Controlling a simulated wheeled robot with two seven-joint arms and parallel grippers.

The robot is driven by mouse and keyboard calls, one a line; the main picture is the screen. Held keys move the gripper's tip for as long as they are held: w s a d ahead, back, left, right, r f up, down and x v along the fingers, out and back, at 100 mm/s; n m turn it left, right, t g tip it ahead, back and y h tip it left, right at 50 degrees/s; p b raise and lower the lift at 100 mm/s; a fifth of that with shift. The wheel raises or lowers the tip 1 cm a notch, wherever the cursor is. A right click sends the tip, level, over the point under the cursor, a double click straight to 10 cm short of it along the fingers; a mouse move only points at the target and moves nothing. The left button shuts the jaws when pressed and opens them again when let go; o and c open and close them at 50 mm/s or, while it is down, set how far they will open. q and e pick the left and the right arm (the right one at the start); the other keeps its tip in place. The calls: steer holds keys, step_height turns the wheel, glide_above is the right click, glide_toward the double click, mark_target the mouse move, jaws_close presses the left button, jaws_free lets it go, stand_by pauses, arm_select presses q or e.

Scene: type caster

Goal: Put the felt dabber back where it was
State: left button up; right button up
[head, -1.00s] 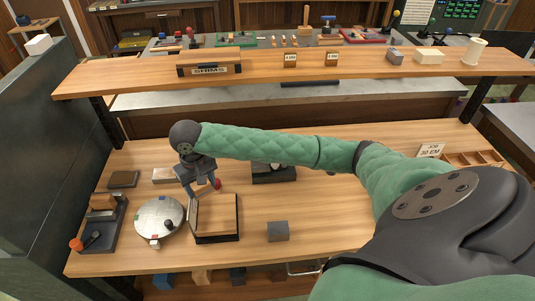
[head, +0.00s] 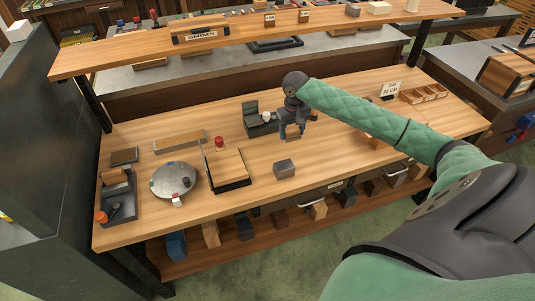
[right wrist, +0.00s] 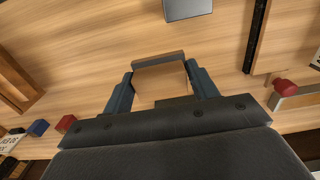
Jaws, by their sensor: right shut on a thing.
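My right gripper (head: 292,131) is shut on a wooden block with a grey strip along its far edge, which looks like the felt dabber (right wrist: 160,80). In the right wrist view, the block sits between the two fingers of the gripper (right wrist: 161,88). In the head view, only a small brown part of the dabber (head: 292,136) shows under the gripper. It is held over the bench (head: 330,155), just right of a dark stand with a white knob (head: 262,127). My left gripper is not in view.
A grey block (head: 285,168) sits in front of the gripper. To the left are a dark-edged wooden tray (head: 228,171), a red knob (head: 219,142), a round metal plate (head: 165,187) and a dark caddy (head: 119,208). A compartment tray (head: 424,93) is at right. Bare bench lies right of the grey block.

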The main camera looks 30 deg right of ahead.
steer(key=shift+s+d, duration=0.1)
steer(key=shift+d, duration=0.95)
steer(key=shift+d+r, duration=0.15)
steer(key=shift+d, duration=0.15)
steer(key=shift+w+a+f+p, duration=0.3)
steer(key=shift+w+a+p, duration=0.1)
steer(key=shift+w+a, duration=0.05)
steer(key=p, duration=0.4)
glide_above(267, 153)
step_height(267, 153, down, 6)
steer(key=shift+s+d+f, duration=0.1)
steer(key=shift+s, duration=0.05)
steer(key=shift+f, duration=0.1)
step_height(267, 153, down, 3)
steer(key=shift+f+p, duration=0.2)
steer(key=shift+p, duration=0.7)
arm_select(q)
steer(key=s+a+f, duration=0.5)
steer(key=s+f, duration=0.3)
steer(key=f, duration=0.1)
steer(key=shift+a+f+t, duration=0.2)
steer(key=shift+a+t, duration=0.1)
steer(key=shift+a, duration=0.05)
arm_select(e)
steer(key=shift+f, duration=0.3)
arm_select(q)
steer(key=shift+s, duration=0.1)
